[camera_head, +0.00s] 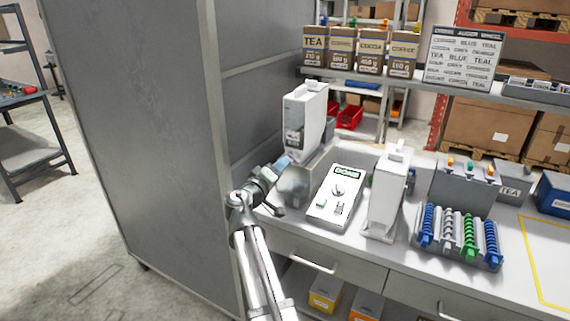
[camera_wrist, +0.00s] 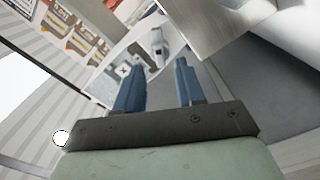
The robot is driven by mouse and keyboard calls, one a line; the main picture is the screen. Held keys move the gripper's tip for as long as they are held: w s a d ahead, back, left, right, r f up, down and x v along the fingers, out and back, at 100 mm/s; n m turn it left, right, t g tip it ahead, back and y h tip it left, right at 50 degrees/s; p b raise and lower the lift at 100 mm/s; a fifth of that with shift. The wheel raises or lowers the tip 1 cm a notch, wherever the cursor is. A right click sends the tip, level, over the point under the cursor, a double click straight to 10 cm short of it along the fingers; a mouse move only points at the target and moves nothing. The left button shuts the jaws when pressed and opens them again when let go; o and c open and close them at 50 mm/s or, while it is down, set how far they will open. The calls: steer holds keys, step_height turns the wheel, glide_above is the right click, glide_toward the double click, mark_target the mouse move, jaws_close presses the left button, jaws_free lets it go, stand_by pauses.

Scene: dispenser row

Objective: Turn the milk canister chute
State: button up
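A white canister (camera_head: 304,115) with a grey label stands at the back left of the counter, by the grey cabinet. Its label is too small to read. A second white canister (camera_head: 388,200) stands to the right of a white control panel (camera_head: 335,197) with a knob. I cannot tell which is the milk canister, and no chute shows clearly. My gripper (camera_head: 281,163) is low in front of the left canister. In the wrist view its two blue fingers (camera_wrist: 160,68) are apart with nothing held between them. Whether they touch the canister cannot be told.
A tall grey cabinet (camera_head: 135,120) stands close on the left of my arm. Several coloured augers (camera_head: 458,236) lie in a rack at the right. Cardboard boxes (camera_head: 371,52) and a sign (camera_head: 464,58) stand on the shelf above. The counter's right end has free room.

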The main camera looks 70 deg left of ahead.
mark_target(293, 159)
steer(key=shift+x, duration=1.95)
steer(key=shift+c, duration=0.4)
jaws_close()
